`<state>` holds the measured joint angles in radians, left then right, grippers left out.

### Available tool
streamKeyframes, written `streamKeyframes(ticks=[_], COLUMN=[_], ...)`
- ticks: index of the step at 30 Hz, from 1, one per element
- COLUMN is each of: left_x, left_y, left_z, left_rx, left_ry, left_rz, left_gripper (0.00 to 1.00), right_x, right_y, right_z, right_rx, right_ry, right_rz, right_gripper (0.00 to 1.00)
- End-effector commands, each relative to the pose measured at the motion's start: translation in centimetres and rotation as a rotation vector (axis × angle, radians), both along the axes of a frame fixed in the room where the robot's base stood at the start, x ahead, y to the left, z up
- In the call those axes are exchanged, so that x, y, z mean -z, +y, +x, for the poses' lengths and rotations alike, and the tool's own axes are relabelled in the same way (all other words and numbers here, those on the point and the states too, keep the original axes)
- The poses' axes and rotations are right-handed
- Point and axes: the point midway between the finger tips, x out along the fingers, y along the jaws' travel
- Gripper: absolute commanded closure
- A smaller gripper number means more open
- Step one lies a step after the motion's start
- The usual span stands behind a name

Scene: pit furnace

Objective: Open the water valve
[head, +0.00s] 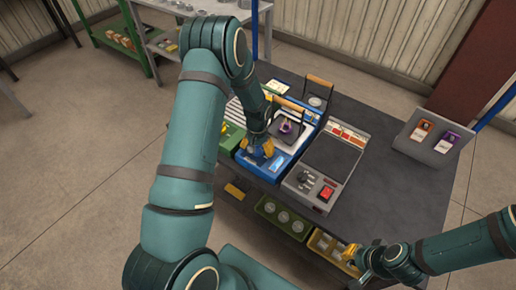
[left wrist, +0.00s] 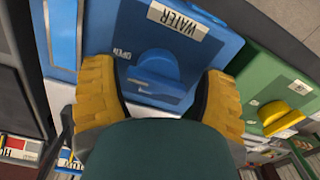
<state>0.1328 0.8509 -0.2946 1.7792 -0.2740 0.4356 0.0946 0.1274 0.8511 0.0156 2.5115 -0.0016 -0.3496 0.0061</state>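The blue water unit (head: 262,170) stands near the front of the dark table. In the left wrist view its "WATER" label (left wrist: 181,20) shows, and the round blue valve knob (left wrist: 158,72) sits beside the word "OPEN" (left wrist: 122,55). My left gripper (head: 257,150) is over this unit. Part of the knob's surround is hidden by the gripper. My right gripper (head: 352,254) is low at the table's front, by a yellow bin; its opening is unclear.
A green unit with a yellow knob (left wrist: 300,116) stands beside the blue one. A grey console with a red switch (head: 326,192) is to the right. A tilted grey holder (head: 423,148) stands at the far right. The dark table (head: 390,190) is clear between them.

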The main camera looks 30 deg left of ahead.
Motion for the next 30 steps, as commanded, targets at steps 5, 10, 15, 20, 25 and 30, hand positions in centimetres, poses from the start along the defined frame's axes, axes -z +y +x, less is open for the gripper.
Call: streamKeyframes(ticks=[5, 10, 15, 20, 25, 30], left_x=[0.0, -0.9, -3.7, -7.1, -10.0, -11.6], left_y=[-0.1, -0.2, -0.1, -0.1, -0.1, 0.0], left_z=[0.0, 0.1, 0.2, 0.1, 0.1, 0.0], left_rx=[0.001, 0.000, 0.000, 0.000, 0.000, 0.000], left_ry=[0.000, -0.003, -0.005, -0.005, -0.004, -0.001], left_rz=[-0.002, -0.001, -0.001, -0.001, -0.001, -0.001], left_gripper=[0.28, 0.28, 0.28, 0.28, 0.28, 0.28], right_x=[0.0, 0.0, 0.0, 0.0, 0.0, 0.0], right_y=[0.0, 0.0, 0.0, 0.0, 0.0, 0.0], right_z=[0.0, 0.0, 0.0, 0.0, 0.0, 0.0], right_rx=[0.000, 0.000, 0.000, 0.000, 0.000, 0.000], right_ry=[0.000, 0.000, 0.000, 0.000, 0.000, 0.000], right_rz=[0.000, 0.000, 0.000, 0.000, 0.000, 0.000], right_gripper=[1.00, 1.00, 1.00, 1.00, 1.00, 1.00])
